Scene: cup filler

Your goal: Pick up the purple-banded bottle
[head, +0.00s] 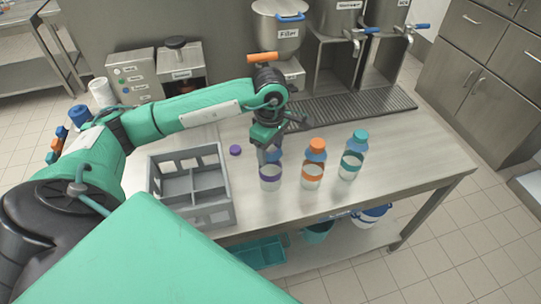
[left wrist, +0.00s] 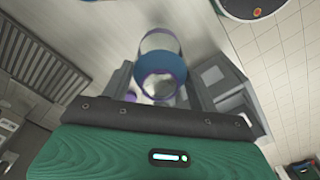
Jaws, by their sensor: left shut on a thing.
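The purple-banded bottle (head: 270,184) is clear with a purple band and a blue upper part. It is upright at the front of the steel table, left of the other bottles; I cannot tell whether its base touches the table. My left gripper (head: 269,156) comes down from above and is shut on the bottle's upper part. In the left wrist view the bottle (left wrist: 160,45) sits between the fingers (left wrist: 162,82), its round mouth open toward the camera. A loose purple cap (head: 235,150) lies on the table to the left. My right gripper is not in view.
An orange-capped bottle (head: 312,170) and a teal-capped bottle (head: 351,162) stand close on the right. A grey divided crate (head: 228,188) stands left. Behind are a drip grate (head: 350,107), a filler tank (head: 280,35) and a grey box with labelled buttons (head: 133,75).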

